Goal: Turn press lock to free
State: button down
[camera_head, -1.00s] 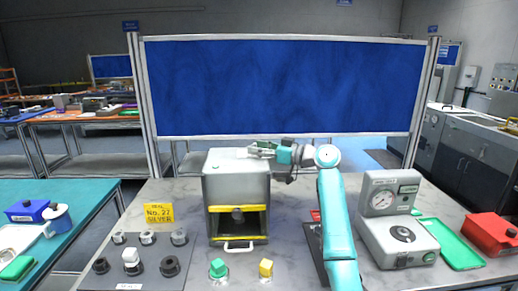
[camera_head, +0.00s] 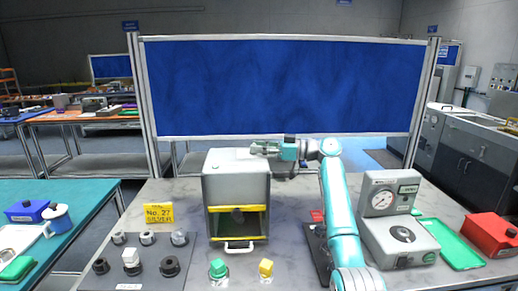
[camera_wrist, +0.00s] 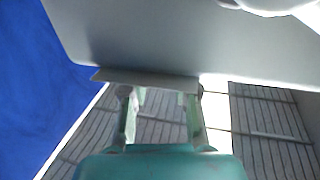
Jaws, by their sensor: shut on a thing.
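The press (camera_head: 236,180) is a grey box with a yellow-edged front opening, standing at the middle of the bench. My gripper (camera_head: 263,149) is at its top right edge, reaching in from the right. In the wrist view my gripper (camera_wrist: 160,92) has its two fingers at a flat grey piece (camera_wrist: 150,80), which I take to be the press lock; it is shut on this piece. The piece lies against the large grey press body (camera_wrist: 190,40). The fingers hide part of it, and its lock marking cannot be read.
A yellow sign (camera_head: 158,214) and a dark holder with several round parts (camera_head: 140,262) are left of the press. A gauge unit (camera_head: 395,225), green tray (camera_head: 459,249) and red box (camera_head: 490,232) are at right.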

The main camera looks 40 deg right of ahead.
jog(key=shift+w+d+n+g+y, duration=0.15)
jog(key=shift+n+g+y, duration=0.95)
jog(key=shift+g+y, duration=0.25)
jog(key=shift+n+g, duration=0.4)
jog(key=shift+g, duration=0.05)
jog(key=c, duration=0.9)
grip_release()
jog(key=shift+d, duration=0.15)
jog(key=v, duration=1.1)
jog(key=shift+s+d+f, duration=0.15)
jog(key=shift+s+d, duration=0.05)
jog(key=shift+d, duration=0.2)
jog(key=shift+s, duration=0.15)
